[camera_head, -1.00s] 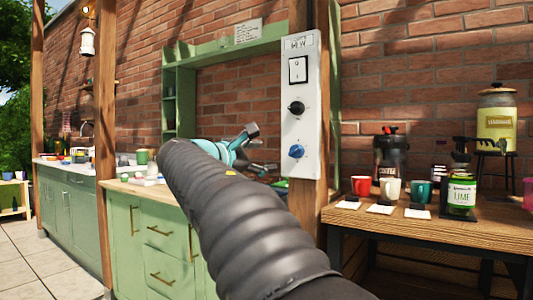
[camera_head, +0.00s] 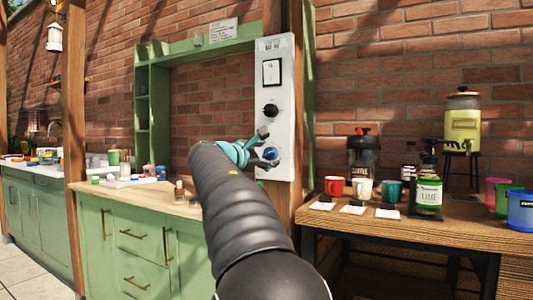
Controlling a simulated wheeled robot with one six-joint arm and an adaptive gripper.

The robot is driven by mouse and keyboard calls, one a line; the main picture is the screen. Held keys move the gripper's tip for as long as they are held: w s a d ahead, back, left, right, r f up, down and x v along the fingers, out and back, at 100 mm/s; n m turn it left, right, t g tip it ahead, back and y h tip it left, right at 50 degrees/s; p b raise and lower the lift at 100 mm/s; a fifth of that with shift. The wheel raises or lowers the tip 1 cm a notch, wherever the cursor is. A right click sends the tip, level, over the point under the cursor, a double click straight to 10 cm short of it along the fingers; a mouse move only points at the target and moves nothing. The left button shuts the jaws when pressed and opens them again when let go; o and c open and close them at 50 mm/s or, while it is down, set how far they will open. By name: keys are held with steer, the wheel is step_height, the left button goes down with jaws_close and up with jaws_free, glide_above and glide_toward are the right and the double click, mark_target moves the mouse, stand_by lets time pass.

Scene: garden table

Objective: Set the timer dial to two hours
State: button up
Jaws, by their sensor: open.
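A white control panel (camera_head: 286,75) is fixed to a wooden post. It carries a rocker switch (camera_head: 271,72) at the top, a black dial (camera_head: 271,110) in the middle and a blue dial (camera_head: 271,154) below. The dial markings are too small to read, so I cannot tell which dial is the timer. My gripper (camera_head: 265,143) is open in front of the lower part of the panel, with its fingertips close to the blue dial. One finger appears above the blue dial and the other just left of it. I cannot tell whether they touch it.
A wooden table (camera_head: 465,226) to the right holds red, white and teal mugs, a green lime bottle (camera_head: 428,192), a coffee maker (camera_head: 362,160) and a yellow drink dispenser (camera_head: 462,124). Green cabinets (camera_head: 140,240) with a counter stand left. The wooden post (camera_head: 303,120) backs the panel.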

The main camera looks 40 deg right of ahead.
steer(key=shift+d, duration=0.25)
steer(key=c, duration=1.1)
steer(key=shift+c, duration=0.2)
steer(key=shift+m, duration=0.3)
steer(key=m+b, duration=0.2)
steer(key=m, duration=0.3)
steer(key=shift+f+y, duration=0.1)
steer(key=shift+y, duration=0.2)
steer(key=m+b, duration=0.2)
steer(key=m, duration=0.2)
steer(key=shift+m+y, duration=0.3)
steer(key=shift+m, duration=0.1)
